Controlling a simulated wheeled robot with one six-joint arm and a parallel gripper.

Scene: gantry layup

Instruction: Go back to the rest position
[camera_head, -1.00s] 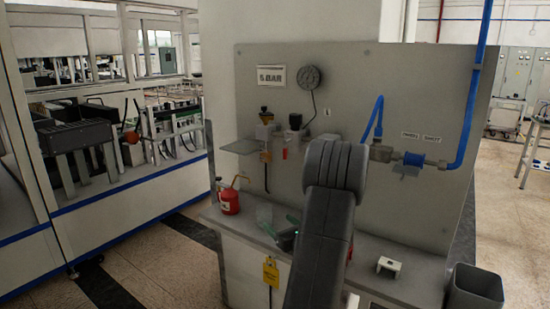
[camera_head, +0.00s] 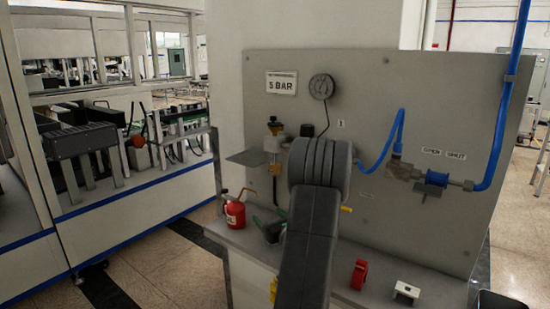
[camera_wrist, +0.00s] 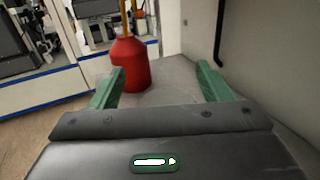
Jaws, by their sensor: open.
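My gripper (camera_wrist: 160,80) is open in the wrist view, its two green fingers spread wide with nothing held between them. In the head view my gripper (camera_head: 270,228) shows only partly, low over the bench; my arm link hides the rest. A red oil can (camera_head: 235,214) with a thin spout stands upright on the bench, left of the gripper. The can also shows in the wrist view (camera_wrist: 130,66), beyond the fingers and nearer the left one. I cannot tell how far it is from them.
A grey panel (camera_head: 440,215) with a gauge (camera_head: 321,86), blue piping (camera_head: 497,135) and fittings rises behind the bench (camera_head: 425,288). A red block-like item (camera_head: 359,274) and a white bracket (camera_head: 406,292) lie on the bench. Open floor (camera_head: 165,262) lies to the left.

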